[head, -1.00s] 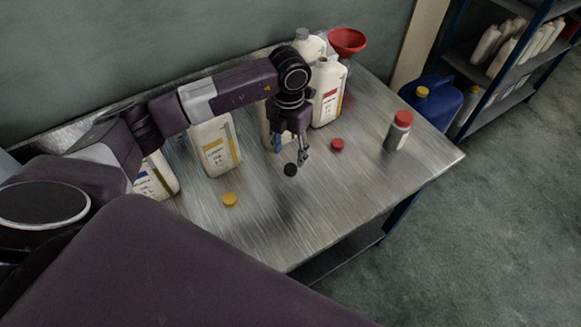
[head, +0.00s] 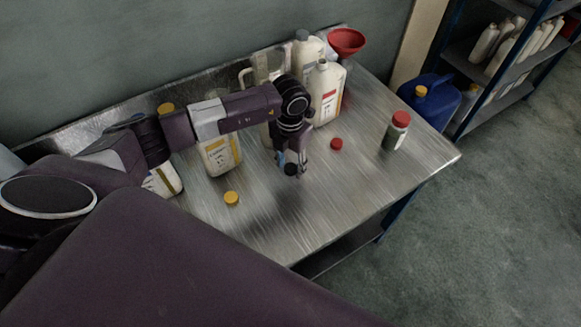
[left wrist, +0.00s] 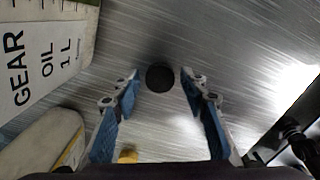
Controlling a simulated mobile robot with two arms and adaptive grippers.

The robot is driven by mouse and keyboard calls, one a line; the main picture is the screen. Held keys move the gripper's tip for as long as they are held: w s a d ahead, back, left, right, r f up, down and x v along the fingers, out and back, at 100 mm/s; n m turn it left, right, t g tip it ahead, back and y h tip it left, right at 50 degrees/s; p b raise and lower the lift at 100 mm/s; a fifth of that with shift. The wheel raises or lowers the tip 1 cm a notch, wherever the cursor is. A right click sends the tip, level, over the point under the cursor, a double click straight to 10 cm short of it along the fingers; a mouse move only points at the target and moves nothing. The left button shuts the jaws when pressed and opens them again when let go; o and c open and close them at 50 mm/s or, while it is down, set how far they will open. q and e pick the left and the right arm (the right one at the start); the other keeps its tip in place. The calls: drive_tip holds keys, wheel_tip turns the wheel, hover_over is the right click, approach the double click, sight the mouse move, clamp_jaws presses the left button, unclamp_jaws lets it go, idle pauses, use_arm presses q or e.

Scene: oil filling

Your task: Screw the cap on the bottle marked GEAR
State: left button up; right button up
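The bottle marked GEAR (left wrist: 40,50) stands at the left of the left wrist view, with a cream body and a white label. In the head view my left arm hides most of what stands behind the gripper, so I cannot read GEAR there. A small black cap (head: 291,169) lies on the metal table; it also shows in the left wrist view (left wrist: 160,77). My left gripper (head: 290,167) points down over it, its fingers apart with the cap seen between the tips. Contact is not visible. My right gripper is out of view.
A yellow cap (head: 231,198) and a red cap (head: 336,144) lie on the table (head: 330,205). A cream bottle (head: 222,156) is left of the gripper, another (head: 327,95) behind right. A red-capped dark bottle (head: 397,131) stands near the right edge. A red funnel (head: 346,40) is behind.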

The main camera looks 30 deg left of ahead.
sight(290, 167)
use_arm(q)
drive_tip(key=c, duration=0.4)
drive_tip(key=shift+c, duration=0.2)
drive_tip(key=shift+r, duration=0.15)
wheel_tip(290, 167, up, 20)
drive_tip(key=b, duration=0.4)
